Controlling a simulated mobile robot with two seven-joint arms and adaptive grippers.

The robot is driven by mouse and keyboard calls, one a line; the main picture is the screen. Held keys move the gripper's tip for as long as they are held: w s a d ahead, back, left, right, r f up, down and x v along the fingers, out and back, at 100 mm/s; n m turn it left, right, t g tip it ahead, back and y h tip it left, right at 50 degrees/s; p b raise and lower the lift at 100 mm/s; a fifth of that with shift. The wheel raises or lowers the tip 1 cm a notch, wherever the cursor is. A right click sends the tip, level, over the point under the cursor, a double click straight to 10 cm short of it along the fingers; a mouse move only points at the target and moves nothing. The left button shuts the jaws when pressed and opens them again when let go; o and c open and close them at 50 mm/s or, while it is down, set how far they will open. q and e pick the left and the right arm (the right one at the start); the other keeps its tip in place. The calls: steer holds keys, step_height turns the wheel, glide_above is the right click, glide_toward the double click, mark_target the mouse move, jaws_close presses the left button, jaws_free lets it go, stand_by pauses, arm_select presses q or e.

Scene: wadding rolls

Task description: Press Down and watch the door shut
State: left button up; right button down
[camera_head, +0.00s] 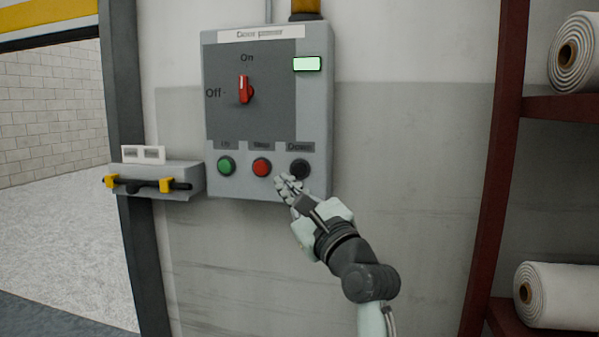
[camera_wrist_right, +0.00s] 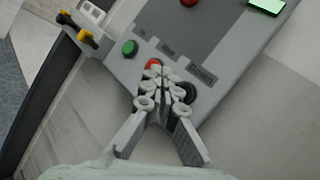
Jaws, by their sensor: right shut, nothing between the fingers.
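The grey control box (camera_head: 318,130) hangs on the wall, with its red rotary switch (camera_head: 245,90) pointing to On and a lit pale green lamp (camera_head: 307,64). Along its bottom are a green button (camera_head: 226,166), a red button (camera_head: 262,167) and the black Down button (camera_head: 300,169). My right gripper (camera_head: 287,183) is shut and empty, just below and between the red and black buttons. In the wrist view its fingertips (camera_wrist_right: 162,75) overlap the red button (camera_wrist_right: 153,65), with the black button (camera_wrist_right: 185,92) to their right. I cannot tell whether they touch the box. The doorway (camera_head: 50,130) at left is open.
A grey latch unit (camera_head: 170,178) with a black bar and yellow clips sits on the door frame (camera_head: 122,100), left of the box. A dark red shelf rack (camera_head: 497,180) with white wadding rolls (camera_head: 560,295) stands at right. The wall below the box is clear.

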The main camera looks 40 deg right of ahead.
mark_target(299, 175)
steer(key=w+d, duration=0.2)
steer(key=w+d+b, duration=0.1)
steer(key=w+d, duration=0.1)
steer(key=d, duration=0.1)
steer(key=shift+w+d, duration=0.1)
steer(key=shift+w, duration=0.1)
arm_select(q)
steer(key=shift+w+r, duration=0.2)
steer(key=shift+r, duration=0.5)
steer(key=shift+w+r, duration=0.2)
steer(key=shift+r, duration=0.45)
steer(key=shift+w+r, duration=0.2)
steer(key=shift+r, duration=0.5)
arm_select(e)
steer(key=shift+w+d, duration=0.4)
steer(key=shift+d, duration=0.1)
arm_select(q)
steer(key=shift+a, duration=0.1)
arm_select(e)
steer(key=shift+w+d, duration=0.25)
arm_select(q)
steer(key=shift+r, duration=0.35)
arm_select(e)
steer(key=shift+d, duration=0.1)
